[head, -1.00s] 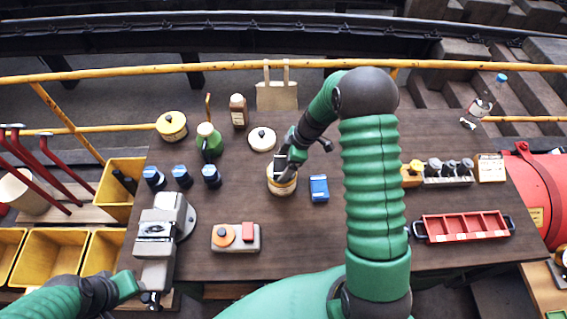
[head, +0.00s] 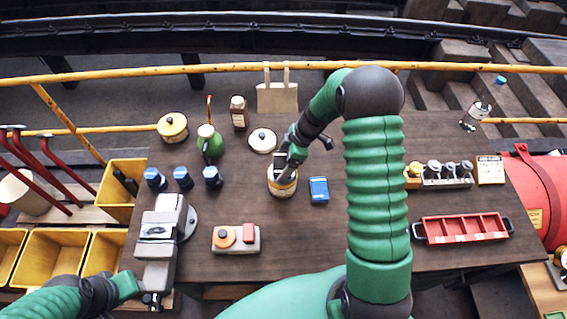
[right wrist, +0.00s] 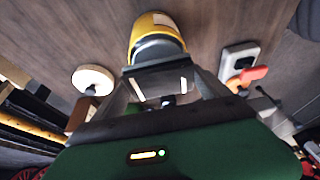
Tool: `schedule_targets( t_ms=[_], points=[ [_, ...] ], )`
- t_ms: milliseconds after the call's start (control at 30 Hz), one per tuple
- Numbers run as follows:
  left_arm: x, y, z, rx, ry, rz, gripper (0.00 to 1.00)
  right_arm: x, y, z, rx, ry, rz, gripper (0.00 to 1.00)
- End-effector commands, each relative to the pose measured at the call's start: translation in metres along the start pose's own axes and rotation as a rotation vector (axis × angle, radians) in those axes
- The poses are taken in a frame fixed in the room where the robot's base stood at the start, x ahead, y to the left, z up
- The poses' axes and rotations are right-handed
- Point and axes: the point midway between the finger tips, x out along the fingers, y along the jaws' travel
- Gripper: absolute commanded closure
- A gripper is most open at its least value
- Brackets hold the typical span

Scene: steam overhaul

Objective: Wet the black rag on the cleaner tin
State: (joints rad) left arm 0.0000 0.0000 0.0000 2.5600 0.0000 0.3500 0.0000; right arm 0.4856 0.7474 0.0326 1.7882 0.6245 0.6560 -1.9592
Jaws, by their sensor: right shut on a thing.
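The open cleaner tin (head: 284,190), pale with a yellow band, stands on the bench in the middle of the head view. It shows upside down at the top of the right wrist view (right wrist: 158,24). My right gripper (head: 284,174) points down at the tin's mouth, its fingertips at or just inside the rim. It is shut on a dark thing, apparently the black rag (right wrist: 157,48), which shows at the tin's mouth in the wrist view. How deep the rag sits is hidden. My left gripper (head: 128,288) hangs at the lower left by the vise; its jaws are unclear.
A pale lid (head: 262,140) lies behind the tin and a blue box (head: 319,190) stands right of it. A control box (head: 236,239) with an orange knob is in front. A vise (head: 160,235) stands left, a red tray (head: 462,229) right.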

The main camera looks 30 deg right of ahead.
Motion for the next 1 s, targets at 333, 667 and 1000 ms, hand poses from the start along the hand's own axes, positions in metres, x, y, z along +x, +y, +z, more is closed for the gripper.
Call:
schedule_targets(
  t_ms=[333,667,1000],
  points=[
    [-0.018,0.000,-0.004,0.000,0.000,0.000,0.64,-0.034,0.001,-0.014,0.001,0.001,0.002,0.47],
    [-0.021,0.000,-0.005,0.000,0.000,0.000,0.64,-0.042,0.000,-0.017,0.001,0.000,0.000,0.47],
    [-0.021,0.000,-0.005,0.000,0.000,0.000,0.64,-0.042,0.000,-0.017,0.001,0.000,0.000,0.47]
  ],
)
